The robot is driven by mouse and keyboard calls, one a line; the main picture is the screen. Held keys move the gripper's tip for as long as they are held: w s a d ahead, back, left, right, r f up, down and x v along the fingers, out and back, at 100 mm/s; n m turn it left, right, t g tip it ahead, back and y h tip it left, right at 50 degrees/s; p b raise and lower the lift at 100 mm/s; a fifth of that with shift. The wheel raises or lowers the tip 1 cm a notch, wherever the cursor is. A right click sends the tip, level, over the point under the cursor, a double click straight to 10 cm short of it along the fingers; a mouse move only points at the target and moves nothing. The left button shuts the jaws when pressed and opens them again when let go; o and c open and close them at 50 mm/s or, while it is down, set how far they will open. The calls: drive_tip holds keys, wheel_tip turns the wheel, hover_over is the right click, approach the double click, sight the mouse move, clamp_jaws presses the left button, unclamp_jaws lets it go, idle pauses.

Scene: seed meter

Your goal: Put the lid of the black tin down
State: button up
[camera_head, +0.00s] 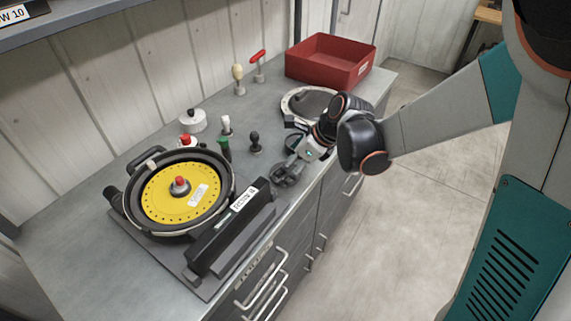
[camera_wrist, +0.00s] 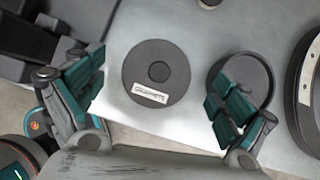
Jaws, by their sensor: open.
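In the wrist view the lid of the black tin (camera_wrist: 165,55), a round dark disc with a centre knob and a white label, appears to lie flat on the grey counter. The open black tin (camera_wrist: 260,72) stands to its right, apart from it and partly covered by one finger. My gripper (camera_wrist: 156,90) is open, with its fingers spread to either side of the lid and not touching it. In the head view my gripper (camera_head: 293,160) is low over the counter's front edge, with a dark round shape below it; details there are too small to tell.
The seed meter with its yellow disc (camera_head: 160,205) and a long black bar (camera_head: 235,225) stand left of my gripper. A ringed round plate (camera_head: 293,103) and a red bin (camera_head: 325,62) lie behind it.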

drive_tip(key=p+v, duration=0.3)
drive_tip(key=v, duration=0.6)
drive_tip(key=s+d+r+n+t+h, duration=0.2)
drive_tip(key=s+d+r+n+h, duration=0.1)
drive_tip(key=s+n, duration=0.6)
drive_tip(key=s+d+r+n+t+h, duration=0.2)
drive_tip(key=s+d+r+n, duration=0.4)
drive_tip(key=n, duration=0.8)
drive_tip(key=s+d, duration=0.2)
drive_tip(key=shift+s+n+h, duration=0.35)
drive_tip(key=shift+n+h, duration=0.05)
drive_tip(key=shift+a, duration=0.1)
